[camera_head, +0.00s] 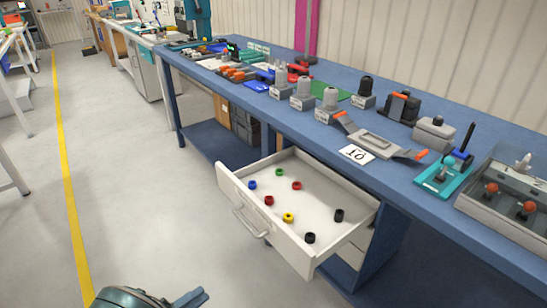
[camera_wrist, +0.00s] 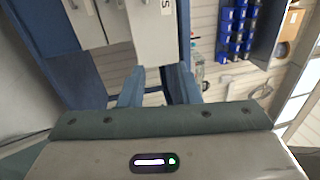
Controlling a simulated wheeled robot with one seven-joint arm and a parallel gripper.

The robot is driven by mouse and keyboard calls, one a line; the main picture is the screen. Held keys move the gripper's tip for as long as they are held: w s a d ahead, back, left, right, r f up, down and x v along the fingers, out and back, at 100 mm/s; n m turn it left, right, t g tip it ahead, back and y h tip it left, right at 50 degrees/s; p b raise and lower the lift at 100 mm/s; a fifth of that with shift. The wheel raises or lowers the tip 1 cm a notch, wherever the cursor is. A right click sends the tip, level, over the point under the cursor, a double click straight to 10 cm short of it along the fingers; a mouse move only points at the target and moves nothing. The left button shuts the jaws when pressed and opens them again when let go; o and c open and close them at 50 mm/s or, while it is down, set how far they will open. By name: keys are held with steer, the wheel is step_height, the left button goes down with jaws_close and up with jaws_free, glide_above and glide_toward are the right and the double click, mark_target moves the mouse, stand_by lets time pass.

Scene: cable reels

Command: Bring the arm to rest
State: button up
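My gripper (camera_wrist: 157,88) shows in the wrist view with its two blue-grey fingers apart and nothing visible between them. In the head view only a part of my arm shows at the bottom edge, in front of and left of the open drawer (camera_head: 262,228), with clear floor around it. The drawer is pulled out from under the blue workbench (camera_head: 400,170). Several small reels lie in it, among them a green reel (camera_head: 279,172), a blue reel (camera_head: 252,184) and a yellow reel (camera_head: 288,218).
The bench top holds tools, grey fixtures and a grey tray (camera_head: 510,208) at the right. Open grey floor (camera_head: 140,190) with a yellow line (camera_head: 66,170) lies left of the bench. The wrist view shows a white drawer front (camera_wrist: 153,30) and blue bins (camera_wrist: 235,30).

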steer(key=w+d+r+m+g+y+p, duration=0.25)
steer(key=d+r+m+g, duration=0.35)
steer(key=d+r+m, duration=0.35)
steer(key=w+d+r+m+g+y+p, duration=0.2)
steer(key=w+d+r+m+g+y, duration=0.15)
steer(key=d+r+m+g, duration=0.5)
steer(key=s+d+r+m+t+y+p, duration=0.2)
steer(key=d+r+m, duration=0.5)
steer(key=m, duration=0.5)
steer(key=s+d+r+m+t+y+p, duration=0.3)
steer(key=s+d+r+m+y, duration=0.4)
steer(key=m, duration=0.6)
steer(key=shift+d+r+y+p, duration=0.5)
steer(key=shift+d+r+y, duration=0.1)
steer(key=shift+d, duration=0.75)
steer(key=shift+w+t, duration=0.1)
steer(key=shift+t, duration=0.15)
steer(key=shift+o, duration=0.7)
steer(key=shift+a, duration=0.1)
